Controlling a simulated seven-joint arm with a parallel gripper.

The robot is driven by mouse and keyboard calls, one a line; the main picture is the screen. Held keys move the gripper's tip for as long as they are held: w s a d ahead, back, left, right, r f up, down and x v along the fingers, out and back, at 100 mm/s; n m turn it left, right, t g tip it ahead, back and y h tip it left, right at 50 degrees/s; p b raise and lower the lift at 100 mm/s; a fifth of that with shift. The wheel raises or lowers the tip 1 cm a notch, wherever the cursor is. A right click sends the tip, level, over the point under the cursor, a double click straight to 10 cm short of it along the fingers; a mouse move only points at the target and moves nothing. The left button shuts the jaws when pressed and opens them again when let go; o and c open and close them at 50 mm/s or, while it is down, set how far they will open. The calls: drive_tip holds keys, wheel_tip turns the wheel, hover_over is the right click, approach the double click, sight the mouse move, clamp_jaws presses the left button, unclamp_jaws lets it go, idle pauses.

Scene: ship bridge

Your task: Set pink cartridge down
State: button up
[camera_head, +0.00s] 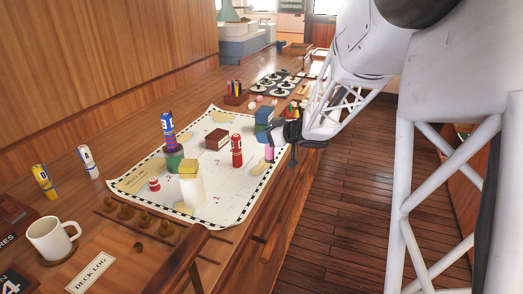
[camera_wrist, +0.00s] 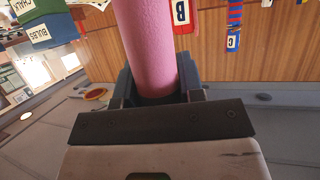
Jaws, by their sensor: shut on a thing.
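The pink cartridge (camera_head: 269,153) shows as a small pink piece below my gripper (camera_head: 284,134) at the right edge of the chart in the head view. In the wrist view the cartridge (camera_wrist: 147,40) is a plain pink cylinder between the dark fingers of my gripper (camera_wrist: 155,88), which is shut on it. The gripper hides part of the cartridge in the head view. I cannot tell whether its lower end touches the surface.
A chart (camera_head: 228,192) covers the middle of the wooden counter. A blue box (camera_head: 264,115) is close behind my gripper.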

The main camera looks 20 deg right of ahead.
drive_tip(key=shift+w, duration=0.1)
idle(0.3)
drive_tip(key=w+d, duration=0.1)
drive_tip(key=w, duration=0.6)
drive_tip(key=w+d+f, duration=0.1)
drive_tip(key=w+d, duration=0.1)
drive_tip(key=w, duration=0.6)
drive_tip(key=shift+w+d+f, duration=0.15)
drive_tip(key=shift+d+f, duration=0.1)
drive_tip(key=shift+d, duration=0.05)
drive_tip(key=shift+f, duration=1.75)
drive_tip(key=shift+f, duration=0.2)
drive_tip(key=o, duration=1)
drive_tip(key=shift+r, duration=0.2)
